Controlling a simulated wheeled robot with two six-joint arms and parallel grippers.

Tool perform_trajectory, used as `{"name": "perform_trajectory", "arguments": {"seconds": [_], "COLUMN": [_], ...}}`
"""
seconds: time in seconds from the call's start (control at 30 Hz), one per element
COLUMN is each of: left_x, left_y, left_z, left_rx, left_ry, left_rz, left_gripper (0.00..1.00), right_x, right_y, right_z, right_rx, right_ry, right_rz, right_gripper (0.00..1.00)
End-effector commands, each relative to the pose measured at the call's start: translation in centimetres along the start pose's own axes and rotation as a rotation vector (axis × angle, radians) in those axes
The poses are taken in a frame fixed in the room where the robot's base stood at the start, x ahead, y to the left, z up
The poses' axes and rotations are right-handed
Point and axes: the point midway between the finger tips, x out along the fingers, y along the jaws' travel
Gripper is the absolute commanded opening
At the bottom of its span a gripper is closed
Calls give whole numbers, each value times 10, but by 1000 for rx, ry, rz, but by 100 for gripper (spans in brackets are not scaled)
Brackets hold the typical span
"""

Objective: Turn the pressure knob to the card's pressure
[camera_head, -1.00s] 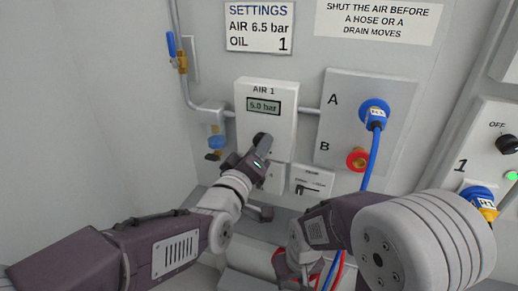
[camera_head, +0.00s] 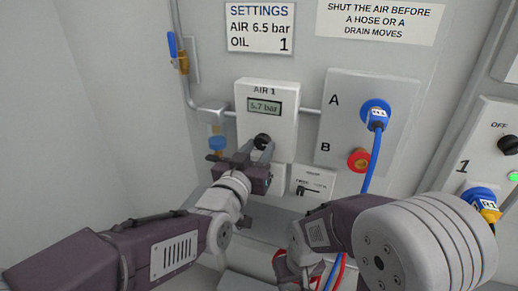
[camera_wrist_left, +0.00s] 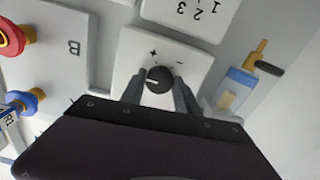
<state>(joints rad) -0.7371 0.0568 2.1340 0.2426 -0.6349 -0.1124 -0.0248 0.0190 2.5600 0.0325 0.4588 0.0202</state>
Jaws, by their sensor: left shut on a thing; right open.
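The settings card (camera_head: 259,28) reads AIR 6.5 bar and OIL 1. On the white AIR 1 unit (camera_head: 283,137), the display (camera_head: 265,106) reads about 5.7 bar. The black pressure knob (camera_head: 262,140) sits below the display; in the left wrist view the knob (camera_wrist_left: 159,79) has a pale pointer line and plus and minus marks above it. My left gripper (camera_head: 256,153) is shut on the knob, one finger on each side. My right gripper (camera_head: 291,266) is low in the head view, open, partly hidden by its own arm.
Right of the unit is a panel (camera_head: 345,100) with a blue coupling at A (camera_head: 375,112) and a red one at B (camera_head: 358,160). A blue hose (camera_head: 371,165) hangs from A. A small lever box (camera_head: 312,181) is below. A blue-handled valve (camera_head: 173,45) is upper left.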

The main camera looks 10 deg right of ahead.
Motion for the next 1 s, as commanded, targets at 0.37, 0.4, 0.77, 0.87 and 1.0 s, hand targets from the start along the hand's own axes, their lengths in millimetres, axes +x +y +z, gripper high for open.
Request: {"name": "perform_trajectory", "arguments": {"seconds": [0.37, 0.4, 0.77, 0.87, 1.0], "left_x": [0, 0, 0, 0, 0], "left_y": [0, 0, 0, 0, 0], "left_z": [2, 2, 2, 2, 1], "left_rx": [73, 75, 75, 75, 75], "left_ry": [-5, -5, -5, -4, -2], "left_rz": [0, 0, 0, 0, 0], "left_gripper": [0, 0, 46, 59, 59], "right_x": [0, 0, 0, 0, 0], "right_y": [0, 0, 0, 0, 0], "right_z": [0, 0, 0, 0, 0], "right_rx": [0, 0, 0, 0, 0], "right_ry": [0, 0, 0, 0, 0], "right_rz": [0, 0, 0, 0, 0], "right_gripper": [42, 42, 42, 42, 42]}}
